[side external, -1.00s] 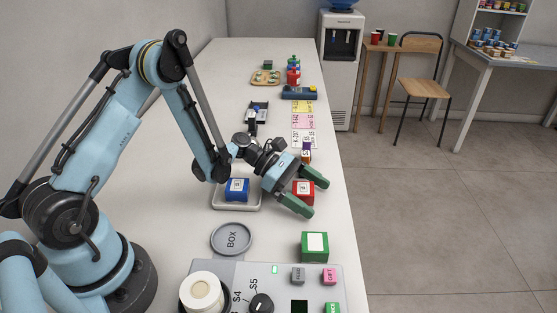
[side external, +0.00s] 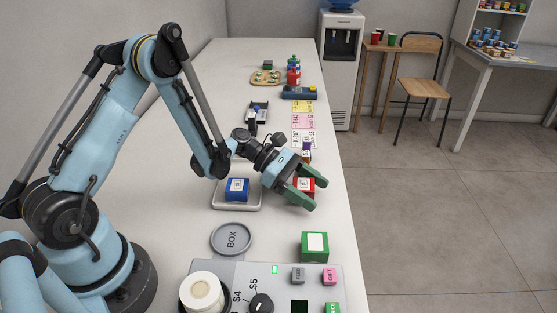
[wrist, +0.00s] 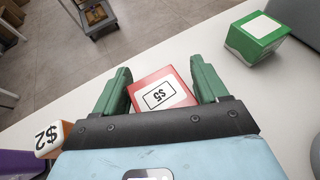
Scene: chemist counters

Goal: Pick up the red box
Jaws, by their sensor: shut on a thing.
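The red box (wrist: 160,90) has a white label reading $5. In the wrist view it sits between the two green fingers of my gripper (wrist: 160,88), which are closed on its sides. In the side view the red box (side external: 307,184) is partly hidden behind the fingers of my gripper (side external: 309,190). It is near the right edge of the white counter (side external: 280,240). I cannot tell any gap between the box and the counter.
A blue box (side external: 237,189) sits on a pale tray (side external: 222,204) to the left. An orange $2 box (wrist: 50,138) and a purple thing (wrist: 20,163) are close by. The counter's edge is near.

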